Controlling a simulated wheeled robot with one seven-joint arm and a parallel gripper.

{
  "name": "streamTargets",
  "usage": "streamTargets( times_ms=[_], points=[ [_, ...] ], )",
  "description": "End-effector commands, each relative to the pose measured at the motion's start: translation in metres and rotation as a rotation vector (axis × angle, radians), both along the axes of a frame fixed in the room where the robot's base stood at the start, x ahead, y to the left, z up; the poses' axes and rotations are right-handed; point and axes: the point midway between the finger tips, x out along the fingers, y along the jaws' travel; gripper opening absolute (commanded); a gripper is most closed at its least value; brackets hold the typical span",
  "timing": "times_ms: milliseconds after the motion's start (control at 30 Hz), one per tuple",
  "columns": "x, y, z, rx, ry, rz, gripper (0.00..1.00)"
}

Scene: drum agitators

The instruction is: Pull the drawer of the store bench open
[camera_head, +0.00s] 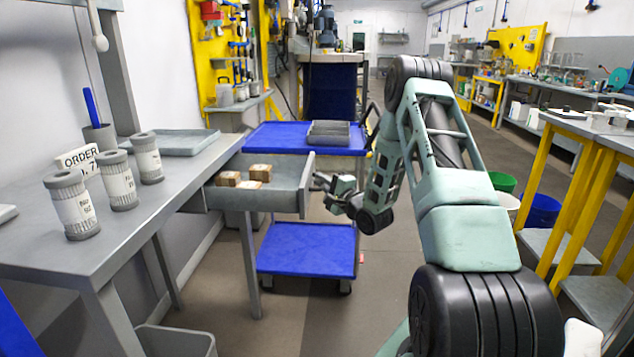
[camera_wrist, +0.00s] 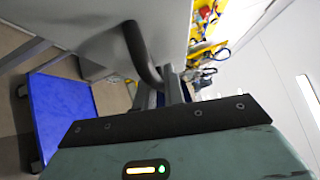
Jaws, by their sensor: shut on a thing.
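The grey store bench (camera_head: 150,190) runs along the left side of the head view. My gripper (camera_head: 318,184) is at the outer face of the drawer front and is shut on the handle. In the wrist view the dark bar handle (camera_wrist: 141,52) stands out from the grey drawer front (camera_wrist: 95,38), and my gripper (camera_wrist: 172,88) is at it. The exact finger contact is partly hidden by my gripper's body.
Three labelled canisters (camera_head: 121,183), an order card (camera_head: 77,157) and a grey tray (camera_head: 170,141) stand on the bench. A blue trolley (camera_head: 290,137) is just behind the drawer. Yellow-legged tables (camera_head: 577,190) are at right. Floor is clear in front of the trolley.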

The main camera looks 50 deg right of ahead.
Motion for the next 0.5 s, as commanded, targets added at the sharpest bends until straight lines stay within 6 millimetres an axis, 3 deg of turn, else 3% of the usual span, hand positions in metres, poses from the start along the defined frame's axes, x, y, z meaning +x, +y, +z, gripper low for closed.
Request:
streamTargets(
  times_ms=[233,267,300,500],
  points=[
    [-0.0001,0.0005,-0.001,0.001,0.002,0.002,0.0],
    [-0.0001,0.0005,-0.001,0.001,0.002,0.001,0.14],
    [0.0,0.0005,-0.0009,0.001,0.002,0.001,0.2],
    [0.0001,0.0003,-0.0006,0.0,0.001,0.001,0.2]
  ],
)
